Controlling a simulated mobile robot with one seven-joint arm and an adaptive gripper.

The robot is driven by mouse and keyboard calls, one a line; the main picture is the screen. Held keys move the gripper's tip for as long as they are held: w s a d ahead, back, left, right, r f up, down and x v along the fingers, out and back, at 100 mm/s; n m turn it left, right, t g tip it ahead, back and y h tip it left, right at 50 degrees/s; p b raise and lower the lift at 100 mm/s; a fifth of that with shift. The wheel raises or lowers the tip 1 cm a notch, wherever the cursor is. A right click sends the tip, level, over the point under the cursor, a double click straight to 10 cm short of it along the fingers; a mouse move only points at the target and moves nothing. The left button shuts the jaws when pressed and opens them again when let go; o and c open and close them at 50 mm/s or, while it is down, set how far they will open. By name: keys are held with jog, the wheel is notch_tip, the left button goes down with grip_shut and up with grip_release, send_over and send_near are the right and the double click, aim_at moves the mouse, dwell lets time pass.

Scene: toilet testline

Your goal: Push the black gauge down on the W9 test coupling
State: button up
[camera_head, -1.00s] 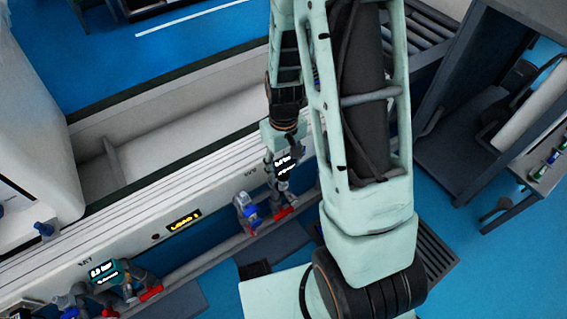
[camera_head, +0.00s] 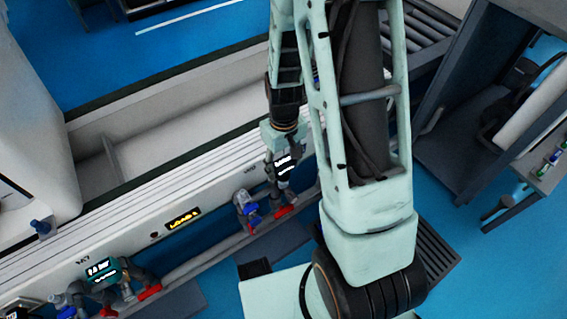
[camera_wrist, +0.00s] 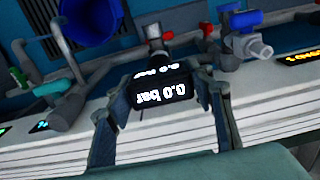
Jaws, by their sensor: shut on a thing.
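The black gauge (camera_head: 283,164) has a lit white display, which reads 0.0 bar in the wrist view (camera_wrist: 165,88). My gripper (camera_head: 280,148) is shut on it, one finger on each side of its body in the wrist view (camera_wrist: 168,97). The grey test coupling (camera_head: 283,187) is directly below the gauge in the head view, with a red handle (camera_head: 286,210) beside it. In the wrist view the coupling (camera_wrist: 154,36) shows behind the gauge. I cannot tell whether the gauge is fully seated. The W9 label is too small to read clearly.
A neighbouring fitting with a blue valve (camera_head: 249,209) stands just left on the same bench edge. A teal gauge (camera_head: 101,269) sits farther left. A yellow-lit display (camera_head: 183,218) is on the bench front. In the wrist view a blue funnel-like part (camera_wrist: 90,20) is at upper left.

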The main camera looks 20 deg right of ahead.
jog(key=shift+f+b, duration=0.7)
jog(key=shift+f, duration=0.3)
jog(key=o, duration=1.3)
notch_tip(320, 180, up, 12)
jog(key=shift+r, duration=0.1)
